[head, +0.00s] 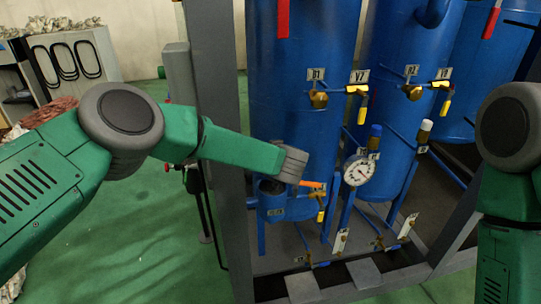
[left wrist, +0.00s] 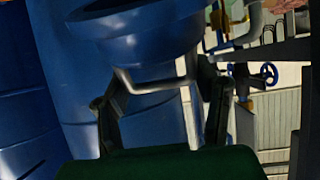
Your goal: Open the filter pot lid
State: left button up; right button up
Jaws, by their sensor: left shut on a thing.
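The filter pot (head: 272,207) is a small blue vessel low on the frame in the head view, beside my left wrist. My left arm reaches to it from the left, with the grey hand end just above its top. In the left wrist view, a rounded blue part with a rim (left wrist: 140,40), which looks like the lid, fills the top. A metal bar handle (left wrist: 150,87) sticks out from it. My left gripper (left wrist: 162,74) has its dark fingers on either side of this handle and is shut on it. Whether the lid is raised cannot be told. My right gripper is out of view.
Tall blue tanks (head: 305,110) stand behind the pot, with valves and a pressure gauge (head: 357,171) to its right. A grey upright post (head: 218,120) stands left of the pot, close to my left forearm. Green floor (head: 120,240) is open at left.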

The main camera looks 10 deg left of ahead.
pick_arm(q)
jog(key=shift+w+r, duration=0.1)
jog(key=shift+r, duration=0.1)
jog(key=o, duration=1.5)
jog(key=shift+w+d+f, duration=0.15)
jog(key=v, duration=1.2)
jog(key=shift+f, duration=0.15)
